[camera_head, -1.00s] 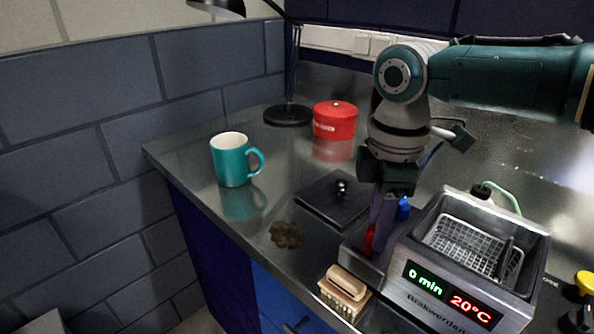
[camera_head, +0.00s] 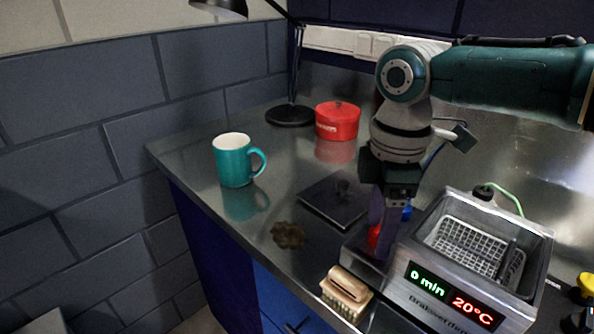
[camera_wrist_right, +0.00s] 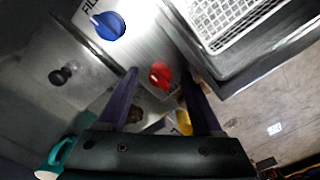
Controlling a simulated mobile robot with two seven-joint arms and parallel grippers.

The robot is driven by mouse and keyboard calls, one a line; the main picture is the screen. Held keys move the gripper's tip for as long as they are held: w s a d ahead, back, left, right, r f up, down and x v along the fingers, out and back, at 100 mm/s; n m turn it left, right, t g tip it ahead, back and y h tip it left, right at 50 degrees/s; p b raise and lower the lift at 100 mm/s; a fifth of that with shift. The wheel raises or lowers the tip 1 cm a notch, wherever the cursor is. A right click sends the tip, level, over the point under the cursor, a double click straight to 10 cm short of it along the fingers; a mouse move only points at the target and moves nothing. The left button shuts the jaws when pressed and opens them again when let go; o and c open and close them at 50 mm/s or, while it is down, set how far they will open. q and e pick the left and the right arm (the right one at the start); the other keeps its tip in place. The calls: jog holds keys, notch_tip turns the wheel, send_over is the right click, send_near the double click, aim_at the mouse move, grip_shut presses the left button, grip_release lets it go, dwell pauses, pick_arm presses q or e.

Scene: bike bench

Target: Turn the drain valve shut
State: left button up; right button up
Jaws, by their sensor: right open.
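The drain valve appears to be the red knob (camera_head: 374,238) on a low metal panel beside the bath. It also shows in the right wrist view (camera_wrist_right: 160,75), with a label partly hidden near it. My right gripper (camera_head: 382,246) points down at the red knob. In the right wrist view its open fingers (camera_wrist_right: 159,76) stand on either side of the knob, with gaps visible. I cannot tell the knob's exact turn angle. A blue knob (camera_wrist_right: 109,25) with a partly visible "FIL" label sits next to it; the head view mostly hides it. My left gripper is out of view.
The bath (camera_head: 478,297) with a wire basket (camera_head: 470,250) stands right of the knobs, its display reading 0 min, 20°C. A brush (camera_head: 345,293) lies in front. A dark plate (camera_head: 330,205), brown toothed piece (camera_head: 287,235), teal mug (camera_head: 232,160) and red pot (camera_head: 337,121) are left.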

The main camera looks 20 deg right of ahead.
notch_tip(320, 180, up, 10)
jog(key=shift+p, duration=0.35)
dwell(0.4)
